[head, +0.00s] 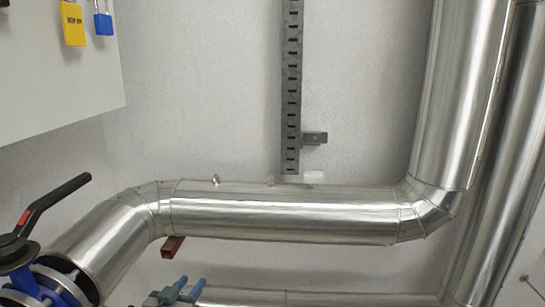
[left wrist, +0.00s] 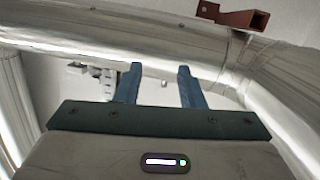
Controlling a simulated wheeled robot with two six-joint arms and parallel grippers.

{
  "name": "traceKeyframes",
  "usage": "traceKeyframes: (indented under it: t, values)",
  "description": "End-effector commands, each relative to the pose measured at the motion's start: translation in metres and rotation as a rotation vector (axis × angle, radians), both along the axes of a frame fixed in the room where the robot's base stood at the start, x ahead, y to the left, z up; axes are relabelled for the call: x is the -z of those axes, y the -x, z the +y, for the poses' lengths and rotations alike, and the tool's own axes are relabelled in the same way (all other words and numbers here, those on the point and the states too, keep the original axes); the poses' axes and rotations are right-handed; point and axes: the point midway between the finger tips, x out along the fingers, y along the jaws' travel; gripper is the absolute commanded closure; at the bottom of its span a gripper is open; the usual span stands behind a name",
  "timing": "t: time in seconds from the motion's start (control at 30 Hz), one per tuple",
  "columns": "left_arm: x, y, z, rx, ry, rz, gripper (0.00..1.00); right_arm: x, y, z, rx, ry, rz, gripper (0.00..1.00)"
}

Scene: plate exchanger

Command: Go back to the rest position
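My left gripper (head: 189,286) shows at the bottom edge of the head view, in front of the lower pipe, with only its blue fingers and a bit of its body visible. In the left wrist view the left gripper (left wrist: 160,72) has its two blue fingers apart with nothing between them. Shiny metal piping lies behind the fingers. My right gripper is in neither view.
A clad metal pipe (head: 285,216) runs across, above the left gripper. A reddish-brown bracket (head: 173,247) sits under it. A valve with a black lever (head: 55,203) stands at left. Padlocks, one yellow (head: 73,24) and one blue (head: 103,24), hang at upper left.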

Motion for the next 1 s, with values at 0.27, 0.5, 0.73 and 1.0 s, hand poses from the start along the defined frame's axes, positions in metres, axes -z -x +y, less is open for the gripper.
traceKeyframes:
  t: [0.27, 0.5, 0.73, 1.0]
  values:
    - [0.132, 0.154, 0.031, -0.029, -0.175, 0.54, 0.65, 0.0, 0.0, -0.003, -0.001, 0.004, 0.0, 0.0]
    - [0.17, 0.248, 0.052, -0.068, -0.257, 0.817, 0.65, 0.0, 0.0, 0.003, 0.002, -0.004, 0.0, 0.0]
    - [0.182, 0.315, 0.067, -0.104, -0.312, 1.003, 0.65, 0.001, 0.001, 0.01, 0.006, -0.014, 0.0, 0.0]
    - [0.218, 0.331, 0.077, -0.125, -0.332, 1.094, 0.65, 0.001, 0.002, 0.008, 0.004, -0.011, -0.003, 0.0]
